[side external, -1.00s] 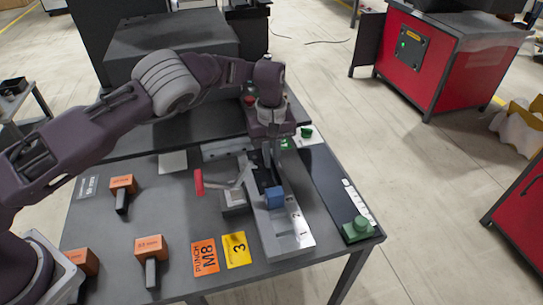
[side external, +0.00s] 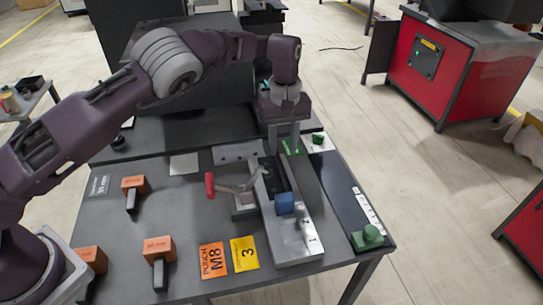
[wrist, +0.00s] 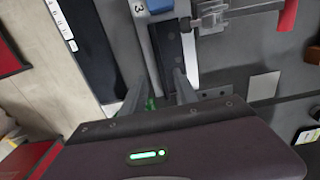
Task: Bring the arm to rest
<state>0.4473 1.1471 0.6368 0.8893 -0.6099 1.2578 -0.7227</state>
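My gripper (side external: 285,152) hangs over the back of the work table, with its two fingers pointing down and apart. In the wrist view the gripper (wrist: 156,88) shows a clear gap between the fingers, with no part clamped. A blue block (side external: 285,203) sits on the metal rail (side external: 290,238), nearer the front than the fingers and apart from them. A small green piece (side external: 291,147) shows close by the fingertips in the side view; whether it touches a finger I cannot tell.
A red-handled clamp (side external: 210,185) stands left of the rail. A dark strip (side external: 340,190) with a green knob part (side external: 368,237) lies right. Orange-headed tools (side external: 159,250) and orange (side external: 213,260) and yellow (side external: 244,253) cards lie at front left. Space above the table front is free.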

